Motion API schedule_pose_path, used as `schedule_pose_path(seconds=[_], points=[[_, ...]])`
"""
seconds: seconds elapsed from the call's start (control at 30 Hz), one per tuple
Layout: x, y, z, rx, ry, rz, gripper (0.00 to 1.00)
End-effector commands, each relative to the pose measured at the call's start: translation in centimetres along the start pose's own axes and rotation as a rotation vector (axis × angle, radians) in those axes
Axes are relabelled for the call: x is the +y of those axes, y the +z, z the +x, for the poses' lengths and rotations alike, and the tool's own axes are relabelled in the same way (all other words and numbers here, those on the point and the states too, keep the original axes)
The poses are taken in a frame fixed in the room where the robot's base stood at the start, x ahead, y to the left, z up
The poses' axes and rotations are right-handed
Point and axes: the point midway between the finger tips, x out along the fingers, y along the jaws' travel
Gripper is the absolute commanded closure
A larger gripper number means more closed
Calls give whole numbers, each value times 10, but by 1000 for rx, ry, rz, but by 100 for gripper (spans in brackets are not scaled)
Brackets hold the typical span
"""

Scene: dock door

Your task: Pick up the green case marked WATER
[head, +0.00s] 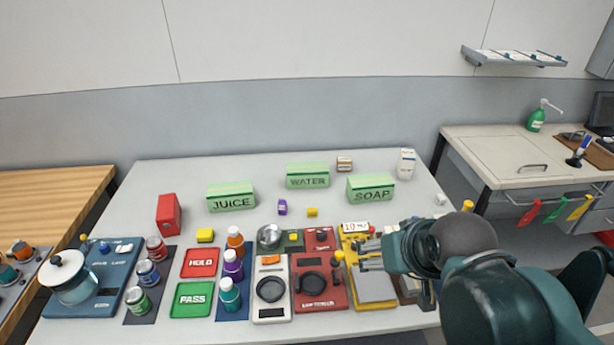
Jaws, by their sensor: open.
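The green case marked WATER (307,181) stands at the back middle of the white table, with its dark lettering facing me. Two similar green cases flank it: one marked JUICE (232,202) to its left and one marked SOAP (371,193) to its right and a little nearer. My gripper (364,256) is open at the right front, over the yellow-framed device, with its fingers pointing left. It is well apart from the WATER case, which is in full view. Nothing shows between the fingers.
Devices, bottles, cans and HOLD (201,263) and PASS trays fill the table front.

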Motion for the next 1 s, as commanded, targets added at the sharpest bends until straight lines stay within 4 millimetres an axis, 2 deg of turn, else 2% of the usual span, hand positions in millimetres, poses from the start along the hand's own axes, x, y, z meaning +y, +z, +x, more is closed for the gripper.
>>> schedule_pose_path(seconds=[0.47, 0.67, 1.0], points=[[0, -6, -1, -6, 1, -15, 40], [-2, -26, -4, -28, 4, -67, 40], [-6, -81, -4, -93, 12, -217, 40]])
